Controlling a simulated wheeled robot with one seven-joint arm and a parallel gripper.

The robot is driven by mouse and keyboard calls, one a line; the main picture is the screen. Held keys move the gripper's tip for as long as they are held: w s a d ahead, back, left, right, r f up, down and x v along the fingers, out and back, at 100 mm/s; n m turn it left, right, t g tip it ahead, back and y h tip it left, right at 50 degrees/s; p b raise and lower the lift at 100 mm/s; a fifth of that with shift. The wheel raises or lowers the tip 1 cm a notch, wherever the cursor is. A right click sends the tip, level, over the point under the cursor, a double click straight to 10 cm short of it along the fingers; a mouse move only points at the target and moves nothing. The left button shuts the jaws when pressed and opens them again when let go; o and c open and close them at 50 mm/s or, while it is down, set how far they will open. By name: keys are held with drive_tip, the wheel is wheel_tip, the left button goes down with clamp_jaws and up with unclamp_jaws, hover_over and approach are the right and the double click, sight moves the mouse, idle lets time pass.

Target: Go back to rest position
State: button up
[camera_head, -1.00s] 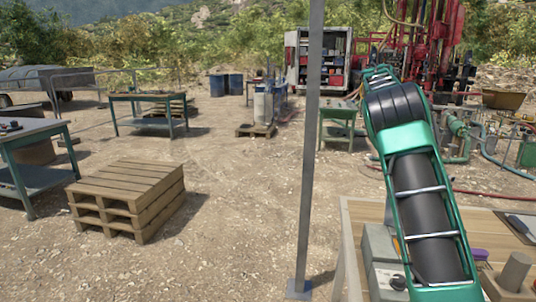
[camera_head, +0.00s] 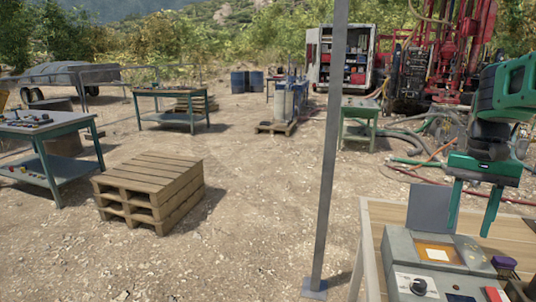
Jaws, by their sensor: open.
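My gripper (camera_head: 470,230) is at the right of the head camera view, with its two green fingers pointing down. The fingers are apart with nothing between them. It hangs over the wooden work table (camera_head: 390,212), in front of or above a grey device (camera_head: 400,246) with a black knob and an orange-framed panel. The exact height of the fingertips above the device cannot be told. My green and black arm comes in from the right edge above it.
A small purple-topped item (camera_head: 503,263) sits beside the device. A metal post (camera_head: 330,150) stands left of the table. Stacked pallets (camera_head: 150,190) and a green workbench (camera_head: 45,135) are at the left. A red drill rig (camera_head: 440,60) stands behind. The open gravel between is clear.

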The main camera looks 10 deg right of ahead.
drive_tip(key=s+a+f+n, duration=0.1)
drive_tip(key=s+a+f, duration=0.3)
drive_tip(key=s, duration=0.3)
drive_tip(key=s+a+f+n+t, duration=0.1)
drive_tip(key=s+a+f, duration=0.4)
drive_tip(key=s+a, duration=0.1)
drive_tip(key=shift+s+f+n, duration=0.3)
drive_tip(key=shift+s+n, duration=0.1)
drive_tip(key=shift+s, duration=0.3)
drive_tip(key=c, duration=0.3)
drive_tip(key=shift+s, duration=0.1)
